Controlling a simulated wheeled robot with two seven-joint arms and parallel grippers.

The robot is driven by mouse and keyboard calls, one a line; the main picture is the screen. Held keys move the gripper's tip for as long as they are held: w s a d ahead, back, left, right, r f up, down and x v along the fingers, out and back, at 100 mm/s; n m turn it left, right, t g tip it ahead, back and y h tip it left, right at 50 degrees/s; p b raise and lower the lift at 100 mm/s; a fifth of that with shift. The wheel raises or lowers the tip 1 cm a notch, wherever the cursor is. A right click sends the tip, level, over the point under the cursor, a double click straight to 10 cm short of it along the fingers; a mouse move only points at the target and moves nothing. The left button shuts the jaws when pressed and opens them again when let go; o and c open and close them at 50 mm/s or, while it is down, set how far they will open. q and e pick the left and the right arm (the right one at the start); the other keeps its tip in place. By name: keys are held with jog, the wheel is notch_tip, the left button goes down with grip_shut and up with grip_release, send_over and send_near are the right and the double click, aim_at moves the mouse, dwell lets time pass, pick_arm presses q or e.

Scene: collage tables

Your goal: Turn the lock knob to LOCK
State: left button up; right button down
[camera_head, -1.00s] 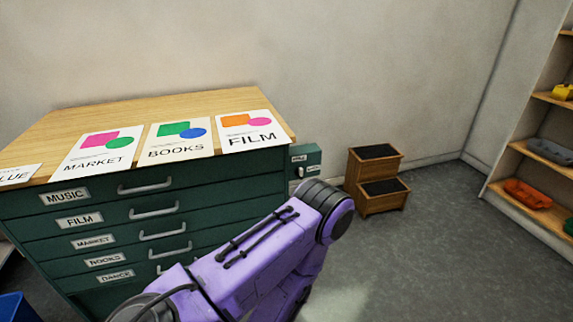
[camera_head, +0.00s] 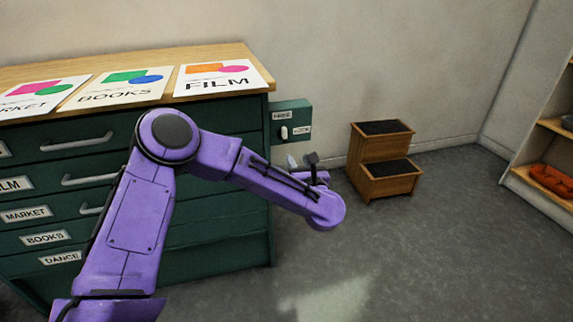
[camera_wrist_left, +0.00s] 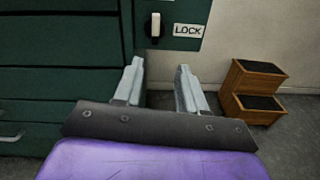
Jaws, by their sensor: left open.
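The lock knob (camera_head: 284,132) is a small white upright lever on a green box (camera_head: 303,114) at the right side of the green cabinet. A plate above it reads FREE and a LOCK plate (camera_head: 301,130) is to its right. In the left wrist view the knob (camera_wrist_left: 155,26) stands upright, left of the LOCK plate (camera_wrist_left: 188,31). My left gripper (camera_wrist_left: 160,75) is open and empty, below and apart from the knob. In the head view its fingers (camera_head: 301,161) show small, just below the box. My right gripper is not in view.
The green drawer cabinet (camera_head: 225,222) has a wooden top with posters on it. A wooden step stool (camera_head: 382,170) stands on the floor right of the box. A shelf unit (camera_head: 530,176) is at the far right. The floor between is clear.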

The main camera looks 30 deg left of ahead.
aim_at(285, 137)
pick_arm(q)
jog(key=shift+n+g+y, duration=0.3)
jog(key=shift+n+y, duration=0.1)
jog(key=shift+n, duration=0.5)
jog(key=x, duration=0.7)
jog(key=r+x, duration=0.1)
jog(key=x, duration=0.3)
jog(key=shift+s+a+r, duration=0.1)
jog(key=shift+a+r, duration=0.05)
grip_shut()
